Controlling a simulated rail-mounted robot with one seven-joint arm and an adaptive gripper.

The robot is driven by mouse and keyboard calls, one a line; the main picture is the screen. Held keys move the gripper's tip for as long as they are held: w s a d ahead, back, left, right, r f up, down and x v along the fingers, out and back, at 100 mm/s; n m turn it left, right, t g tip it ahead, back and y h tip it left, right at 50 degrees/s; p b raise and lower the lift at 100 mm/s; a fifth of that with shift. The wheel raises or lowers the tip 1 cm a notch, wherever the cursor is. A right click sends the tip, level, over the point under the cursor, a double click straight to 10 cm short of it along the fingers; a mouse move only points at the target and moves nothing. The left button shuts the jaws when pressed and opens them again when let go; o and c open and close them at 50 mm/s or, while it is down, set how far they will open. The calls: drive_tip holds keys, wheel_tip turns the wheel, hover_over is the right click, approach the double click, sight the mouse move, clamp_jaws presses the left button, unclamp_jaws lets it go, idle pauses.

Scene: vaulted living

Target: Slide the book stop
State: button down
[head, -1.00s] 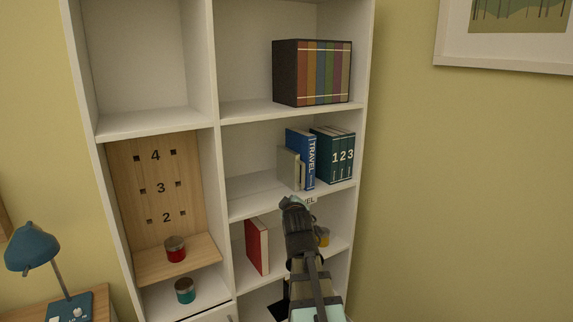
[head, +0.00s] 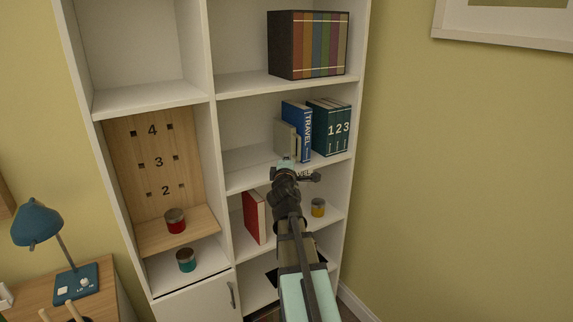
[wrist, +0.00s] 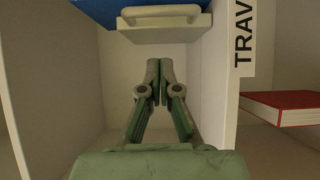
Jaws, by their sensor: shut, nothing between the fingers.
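The book stop (head: 284,139) is a pale grey block standing against the left side of the blue TRAVEL book (head: 303,127) on the middle shelf. In the wrist view the stop (wrist: 165,36) is at the top, with a pale bar handle across it and the blue book (wrist: 95,10) beyond. My gripper (head: 285,162) is at the front of that shelf, below the stop in the head view. In the wrist view my gripper (wrist: 160,65) has its fingertips together, empty, with a visible gap to the stop. My gripper partly hides the shelf's TRAVEL label.
Dark teal volumes marked 1 2 3 (head: 331,128) stand right of the blue book. The shelf left of the stop is clear. Below are a red book (head: 254,217) and a yellow jar (head: 318,208). A white divider (head: 213,150) bounds the bay on the left.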

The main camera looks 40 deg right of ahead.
sight(295, 153)
drive_tip(key=shift+w+d+p, duration=0.4)
drive_tip(key=shift+w+d, duration=0.05)
drive_tip(key=shift+d, duration=0.5)
drive_tip(key=shift+w+d+p, duration=0.4)
drive_tip(key=shift+d+p, duration=0.05)
drive_tip(key=shift+d, duration=0.55)
drive_tip(key=shift+w+d+p, duration=0.4)
drive_tip(key=shift+w+d, duration=0.05)
drive_tip(key=shift+d, duration=0.5)
